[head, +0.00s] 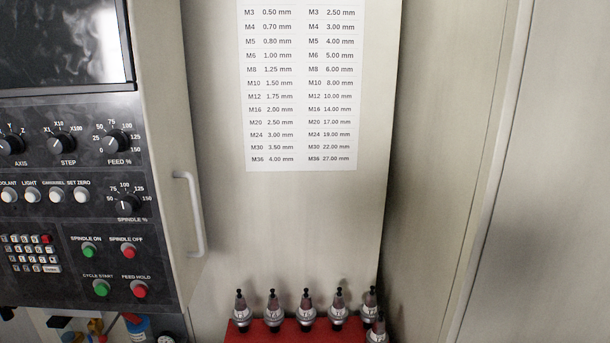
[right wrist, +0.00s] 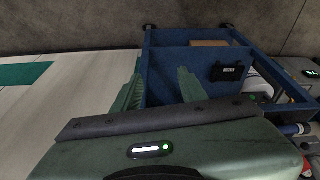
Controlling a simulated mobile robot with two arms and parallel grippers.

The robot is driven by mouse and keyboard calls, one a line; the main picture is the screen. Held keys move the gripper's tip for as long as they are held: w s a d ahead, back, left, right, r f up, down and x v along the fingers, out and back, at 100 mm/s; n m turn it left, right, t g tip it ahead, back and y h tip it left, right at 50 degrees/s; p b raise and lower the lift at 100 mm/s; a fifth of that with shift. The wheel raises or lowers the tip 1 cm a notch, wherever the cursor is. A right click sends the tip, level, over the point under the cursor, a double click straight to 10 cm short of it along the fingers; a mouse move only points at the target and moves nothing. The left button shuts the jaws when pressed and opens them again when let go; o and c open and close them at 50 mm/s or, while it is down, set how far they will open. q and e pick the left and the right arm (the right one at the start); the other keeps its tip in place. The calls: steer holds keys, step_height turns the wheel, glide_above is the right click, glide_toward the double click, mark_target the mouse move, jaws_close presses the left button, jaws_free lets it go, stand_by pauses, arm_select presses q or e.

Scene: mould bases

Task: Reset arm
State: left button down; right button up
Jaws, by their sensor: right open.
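Neither of my arms shows in the head view. My right gripper (right wrist: 160,72) shows in the right wrist view, with its two green ribbed fingers spread apart. Nothing is between the fingers. Behind them is a blue cart or frame (right wrist: 160,58), and I cannot tell how far away it is. My left gripper is in neither view.
A machine control panel (head: 75,200) with a handle (head: 190,215) stands at the left. A thread chart (head: 302,90) hangs on the pale machine wall. Several tool holders (head: 306,309) stand on a red rack (head: 290,332). A black box (right wrist: 228,72) sits on the blue cart.

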step_height(320, 180, down, 14)
steer(key=s, duration=0.3)
steer(key=s+d+f+g+b, duration=0.2)
steer(key=s+d+f, duration=0.1)
steer(key=s+f, duration=1.4)
step_height(320, 180, down, 2)
steer(key=shift+d+f, duration=0.15)
